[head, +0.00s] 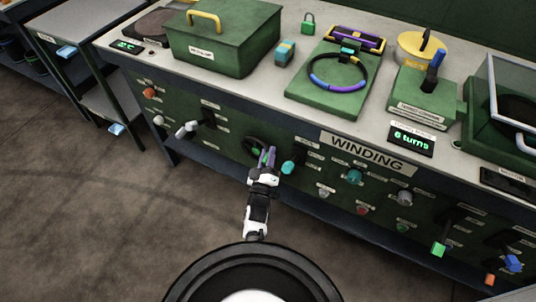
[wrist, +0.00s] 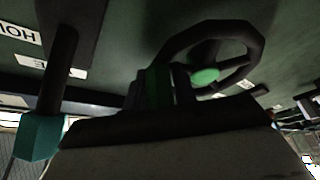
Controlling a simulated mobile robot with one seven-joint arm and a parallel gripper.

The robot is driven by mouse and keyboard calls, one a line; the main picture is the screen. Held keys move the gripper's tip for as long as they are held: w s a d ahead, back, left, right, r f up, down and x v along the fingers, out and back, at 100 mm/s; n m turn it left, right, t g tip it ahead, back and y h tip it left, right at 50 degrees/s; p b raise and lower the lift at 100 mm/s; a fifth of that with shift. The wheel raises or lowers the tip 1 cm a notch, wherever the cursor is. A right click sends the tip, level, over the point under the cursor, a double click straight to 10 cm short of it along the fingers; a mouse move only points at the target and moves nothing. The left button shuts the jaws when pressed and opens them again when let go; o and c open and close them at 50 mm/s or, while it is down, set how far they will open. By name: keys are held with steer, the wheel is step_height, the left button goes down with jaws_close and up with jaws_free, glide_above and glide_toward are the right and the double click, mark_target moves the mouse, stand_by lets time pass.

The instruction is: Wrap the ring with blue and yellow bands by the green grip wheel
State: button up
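The ring (head: 338,80), dark with blue-purple and yellow bands, lies on a green block on the bench, with a teal piece at its far side. The dark hand wheel (head: 255,146) is on the green front panel, partly covered by my gripper. In the wrist view the wheel (wrist: 253,45) shows its rim and green hub (wrist: 205,76). My gripper (head: 268,156) is at the wheel's right side in the head view. In the wrist view a green part shows between dark pieces at the gripper's tip; whether the fingers are closed on a grip is unclear.
A teal knob (head: 288,167) sits close right of my gripper; in the wrist view a teal-ended lever (wrist: 40,135) is at left. More knobs and levers line the panel. A display (head: 411,140) reads "6 turns". The floor in front is clear.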

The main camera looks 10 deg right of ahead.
jaws_close()
steer(key=shift+f+b, duration=0.15)
steer(key=shift+b, duration=0.15)
steer(key=m+b, duration=0.1)
steer(key=f+m+h+b, duration=0.1)
steer(key=m+b, duration=0.1)
steer(key=shift+s+d+f+h, duration=0.1)
steer(key=shift+d+f+h, duration=0.05)
steer(key=shift+f+h, duration=0.15)
steer(key=shift+w+a+f+m+g+h+b, duration=0.25)
steer(key=shift+f+m+g+h+b, duration=0.9)
steer(key=shift+m, duration=1.9)
steer(key=shift+w+a+f+m+g+h+b, duration=0.2)
steer(key=shift+f+m+g+h+b, duration=0.3)
steer(key=shift+m+h+b, duration=1.4)
steer(key=shift+w+a+f+m+g+h+b, duration=0.25)
steer(key=shift+f+m+g+h+b, duration=0.95)
steer(key=shift+m, duration=2.95)
steer(key=shift+r+y+b, duration=0.45)
steer(key=shift+y+b, duration=0.05)
steer(key=shift+y, duration=0.05)
